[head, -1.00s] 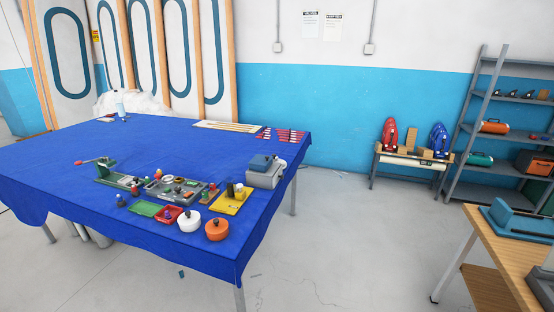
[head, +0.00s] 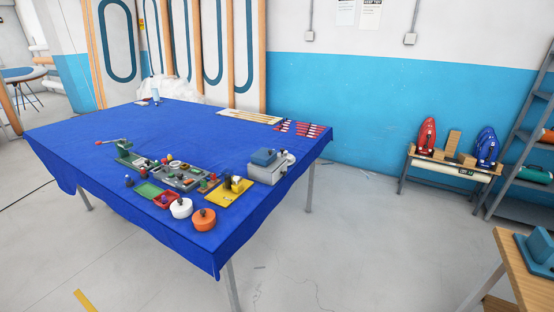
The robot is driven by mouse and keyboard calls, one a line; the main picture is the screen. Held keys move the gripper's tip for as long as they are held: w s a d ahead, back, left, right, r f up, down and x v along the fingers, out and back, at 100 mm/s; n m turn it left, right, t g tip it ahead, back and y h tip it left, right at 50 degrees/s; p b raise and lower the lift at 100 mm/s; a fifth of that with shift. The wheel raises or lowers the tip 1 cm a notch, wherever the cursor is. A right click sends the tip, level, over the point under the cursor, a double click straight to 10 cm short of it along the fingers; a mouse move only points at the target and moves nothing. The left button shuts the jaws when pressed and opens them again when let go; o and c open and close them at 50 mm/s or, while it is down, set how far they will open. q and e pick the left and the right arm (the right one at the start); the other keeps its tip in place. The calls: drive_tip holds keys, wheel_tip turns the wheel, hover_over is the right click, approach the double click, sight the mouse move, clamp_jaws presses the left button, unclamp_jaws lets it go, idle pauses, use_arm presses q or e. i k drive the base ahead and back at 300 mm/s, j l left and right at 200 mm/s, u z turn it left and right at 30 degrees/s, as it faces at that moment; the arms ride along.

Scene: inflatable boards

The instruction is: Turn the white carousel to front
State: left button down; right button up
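The white carousel (head: 181,208) is a small round white drum with a dark knob on top. Which way the carousel faces is too small to tell. Neither of my grippers shows in the head view.
Floor is open in front. A wooden bench (head: 520,262) stands at right.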

sight(282, 150)
drive_tip(key=l+u, duration=0.1)
drive_tip(key=l, duration=0.15)
drive_tip(key=i+l, duration=0.25)
drive_tip(key=i+l+u, duration=0.1)
drive_tip(key=l, duration=0.4)
drive_tip(key=i+l, duration=0.3)
drive_tip(key=l+u, duration=0.05)
drive_tip(key=l, duration=0.05)
